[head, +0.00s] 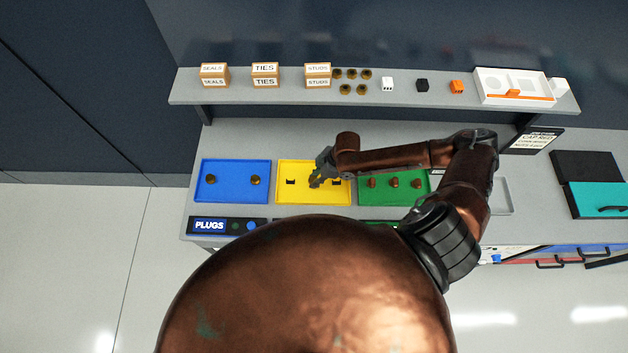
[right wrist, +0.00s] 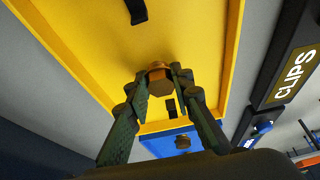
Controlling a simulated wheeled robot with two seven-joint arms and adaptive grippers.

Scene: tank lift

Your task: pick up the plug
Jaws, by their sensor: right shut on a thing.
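My right gripper (head: 316,178) is over the yellow tray (head: 313,201). In the right wrist view, its two fingers (right wrist: 162,88) are shut on a brown-bronze plug (right wrist: 180,75). The plug is over the yellow tray (right wrist: 85,60); whether it touches the floor of the tray I cannot tell. In the head view the held plug is mostly hidden by the fingers. Two similar brown pieces, a left one (head: 211,179) and a right one (head: 256,180), stand in the blue tray (head: 233,195). My left gripper is not in view.
Black clips (head: 290,181) lie in the yellow tray on both sides of the gripper. The green tray (head: 383,214) holds several brown pieces under my forearm. A shelf (head: 190,92) with boxes and small parts runs behind. Signs line the front edge, including PLUGS (head: 210,226).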

